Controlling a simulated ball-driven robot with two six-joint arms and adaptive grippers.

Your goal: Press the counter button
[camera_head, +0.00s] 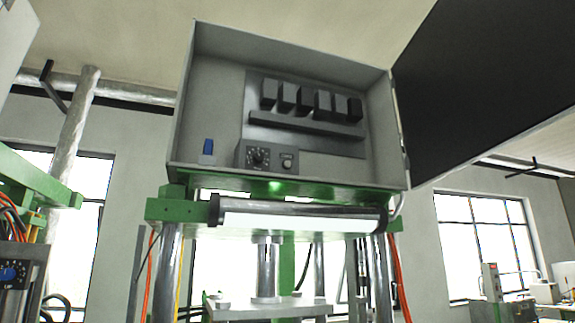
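An open grey control cabinet (225,90) sits on top of the green-framed press. Inside, at the lower left, is a small dark box with a black dial (258,156) and a small round light knob or button (287,164) to the right of the dial. A blue switch (208,146) on a grey base stands left of that box. No label is readable, so I cannot tell for sure which of these is the counter button. Neither of my grippers is in view.
The cabinet's dark door (480,85) hangs open to the right. Several dark blocks (312,101) line the cabinet's back. A lit tube lamp (300,221) runs below the cabinet. Green machinery with cables (25,185) stands at the left edge.

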